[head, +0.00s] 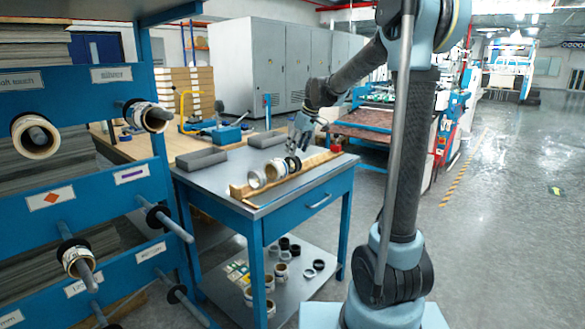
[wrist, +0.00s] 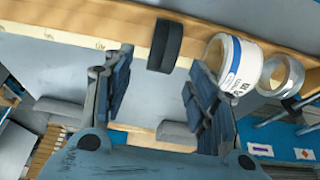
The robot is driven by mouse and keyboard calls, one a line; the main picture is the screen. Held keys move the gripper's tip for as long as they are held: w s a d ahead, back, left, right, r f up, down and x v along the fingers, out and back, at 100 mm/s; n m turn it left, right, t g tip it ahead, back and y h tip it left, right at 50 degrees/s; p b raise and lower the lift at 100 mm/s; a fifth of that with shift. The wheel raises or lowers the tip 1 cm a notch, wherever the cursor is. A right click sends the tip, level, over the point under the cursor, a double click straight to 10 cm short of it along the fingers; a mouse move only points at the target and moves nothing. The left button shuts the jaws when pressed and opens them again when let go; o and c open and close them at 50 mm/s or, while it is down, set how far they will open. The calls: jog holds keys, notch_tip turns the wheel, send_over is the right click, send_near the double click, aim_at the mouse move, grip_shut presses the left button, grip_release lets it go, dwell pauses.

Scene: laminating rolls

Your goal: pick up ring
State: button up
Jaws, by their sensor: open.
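A black ring (wrist: 165,46) stands on edge against the wooden rail in the wrist view. It also shows in the head view (head: 293,164) at the right end of a short row of rolls on the table. My gripper (wrist: 162,78) is open, with its two fingers apart and nothing between them. The ring lies just beyond the fingertips, roughly in line with the gap.
A white roll with a blue band (wrist: 235,63) stands just right of the ring in the wrist view, close to the right finger. A silvery roll (wrist: 281,75) is beyond it. The wooden rail (head: 315,162) runs along the blue table (head: 275,202). A red object (head: 336,145) sits at its far end.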

jog(key=shift+x, duration=2.85)
jog(key=shift+a+r, duration=0.1)
jog(key=shift+a, duration=0.1)
jog(key=c, duration=1.2)
